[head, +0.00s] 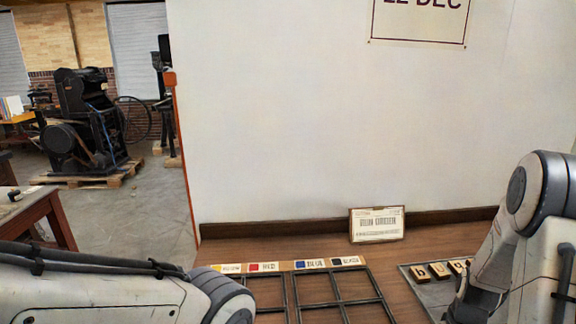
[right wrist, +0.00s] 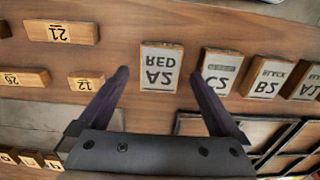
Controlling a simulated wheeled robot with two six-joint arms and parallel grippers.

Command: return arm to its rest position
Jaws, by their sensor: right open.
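My right arm (head: 535,215) comes in at the right of the head view, bent over the wooden bench (head: 290,248); its fingers are not clear there. A block marked "A2 RED" (right wrist: 160,68) lies beyond the fingertips, upside down in the picture. My left arm (head: 90,290) crosses the lower left of the head view, and its gripper is out of view.
A dark divided frame (head: 332,302) lies below a strip of colour labels (head: 290,265). A card (head: 377,224) leans at the back wall. A grey tray (head: 416,290) holds letter blocks. Blocks marked "C2" (right wrist: 222,70), "B2" (right wrist: 267,77) and "12" (right wrist: 86,81) lie near the right gripper.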

